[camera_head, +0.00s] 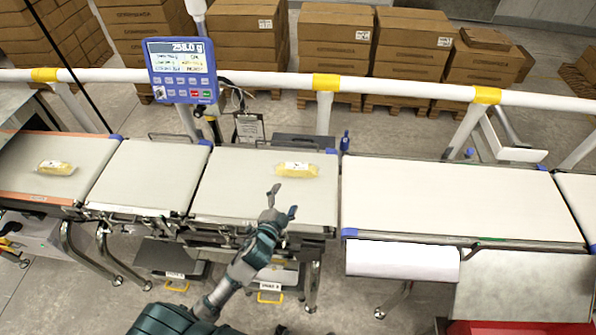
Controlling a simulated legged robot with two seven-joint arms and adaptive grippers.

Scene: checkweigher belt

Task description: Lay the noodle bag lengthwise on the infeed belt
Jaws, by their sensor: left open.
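A yellow noodle bag (297,170) with a pale label lies flat near the back right of the middle belt (240,190), its long side running left to right along the belt. A similar yellow bag (56,167) lies on the orange-edged belt (20,183) at the far left. I cannot tell from the picture which section is the infeed belt. My left gripper (284,200) is open and empty over the front right of the middle belt, apart from the bag and on its near side. My right gripper is out of view.
A blue display (183,70) reading 258.0 g stands behind the belts. The wide right belt (455,195) and the short belt (150,178) are empty. A white rail (400,88) with yellow joints runs behind. Stacked cartons (335,45) stand beyond it.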

